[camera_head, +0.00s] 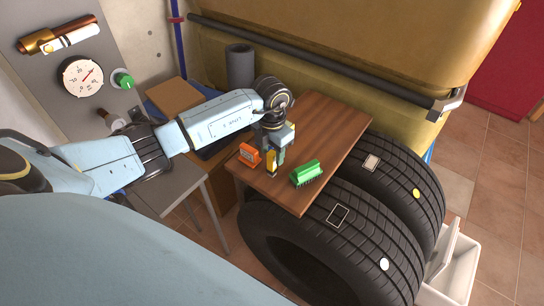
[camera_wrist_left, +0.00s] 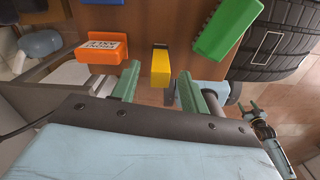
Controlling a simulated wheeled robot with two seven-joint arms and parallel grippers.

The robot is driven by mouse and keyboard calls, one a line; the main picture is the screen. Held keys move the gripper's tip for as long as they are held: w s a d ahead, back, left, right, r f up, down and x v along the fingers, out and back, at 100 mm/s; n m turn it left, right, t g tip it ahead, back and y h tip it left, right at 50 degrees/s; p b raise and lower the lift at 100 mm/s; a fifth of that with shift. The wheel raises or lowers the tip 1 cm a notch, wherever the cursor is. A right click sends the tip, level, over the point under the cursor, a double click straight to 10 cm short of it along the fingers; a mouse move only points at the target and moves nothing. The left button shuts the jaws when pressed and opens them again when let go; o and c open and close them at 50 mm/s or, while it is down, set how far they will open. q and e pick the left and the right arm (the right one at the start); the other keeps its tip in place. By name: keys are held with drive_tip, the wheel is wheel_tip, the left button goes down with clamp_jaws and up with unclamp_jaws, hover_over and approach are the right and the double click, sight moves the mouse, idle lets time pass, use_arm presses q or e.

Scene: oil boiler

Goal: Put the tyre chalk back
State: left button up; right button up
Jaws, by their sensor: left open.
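My left gripper (camera_head: 277,156) is open, pointing down over the wooden tabletop (camera_head: 328,128). In the left wrist view its green fingers (camera_wrist_left: 158,87) stand apart with nothing between them. A yellow block with a dark end (camera_head: 271,170), possibly the tyre chalk, is on the tabletop close to the fingertips. In the left wrist view the yellow block (camera_wrist_left: 160,67) lies just ahead of the finger gap, not clasped. What seems to be my right gripper (camera_wrist_left: 258,116) shows small in the left wrist view; its jaws are unclear.
An orange labelled block (camera_head: 250,153) lies left of the yellow block, and a green brush-like block (camera_head: 307,173) lies to its right. Two tyres stand beside the table; the front tyre (camera_head: 362,232) bears a white square outline. A yellow tank (camera_head: 350,45) stands behind the table.

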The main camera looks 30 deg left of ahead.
use_arm(q)
wheel_tip(320, 180, up, 9)
drive_tip(key=shift+f+p, duration=0.2)
drive_tip(key=shift+p, duration=0.1)
idle(0.4)
